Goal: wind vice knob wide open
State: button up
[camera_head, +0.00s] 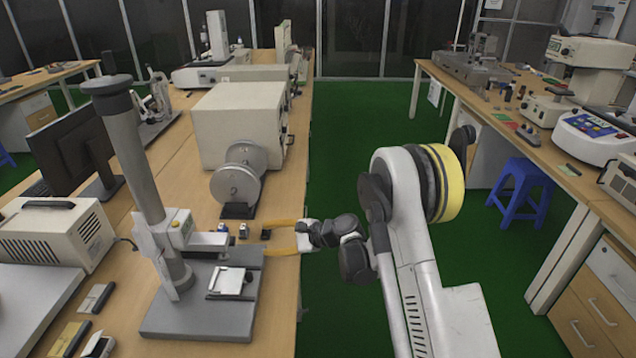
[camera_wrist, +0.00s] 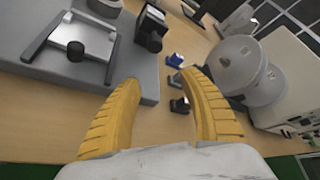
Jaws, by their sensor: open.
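The small vice (camera_head: 228,281) has a bright metal plate between dark side bars and sits on the grey base of the test stand. It also shows at the upper left of the wrist view (camera_wrist: 85,36). Its short black knob (camera_wrist: 75,51) is on the side facing my gripper; in the head view the knob (camera_head: 248,276) is small and dark. My gripper (camera_head: 270,237) has yellow curved fingers, open and empty, at the table's right edge, beyond the base's far right corner. In the wrist view my gripper (camera_wrist: 160,78) is to the right of the knob, apart from it.
The stand's grey column (camera_head: 133,150) rises left of the vice. A black block (camera_wrist: 151,28) is near the base's corner. Small blue, grey and black pieces (camera_wrist: 180,104) stand on the table near my fingers. A machine with round discs (camera_head: 236,184) stands behind.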

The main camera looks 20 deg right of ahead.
jog(key=w+d+h, duration=0.1)
jog(key=w+d+f+h, duration=0.1)
jog(key=w+d+f+t+h, duration=0.1)
jog(key=d, duration=0.1)
jog(key=shift+w+d+h, duration=0.1)
jog(key=shift+w+h, duration=0.1)
jog(key=shift+h, duration=0.1)
jog(key=w+d+h, duration=0.1)
jog(key=d, duration=0.1)
jog(key=w+d+t+h, duration=0.1)
jog(key=d, duration=0.1)
jog(key=w+d+t+h, duration=0.1)
jog(key=d+h, duration=0.1)
jog(key=shift+w+d+r, duration=0.15)
jog(key=shift+w+r, duration=0.1)
jog(key=shift+r, duration=0.1)
jog(key=w+d+r+n+t+h+p, duration=0.1)
jog(key=w+d+r+n+t+h, duration=0.1)
jog(key=d+r, duration=0.5)
notch_tip(320, 180, up, 2)
jog(key=w+t+h, duration=0.1)
jog(key=w+h, duration=0.1)
jog(key=shift+w+r+n+t+h, duration=0.2)
jog(key=shift+n+t+h, duration=0.2)
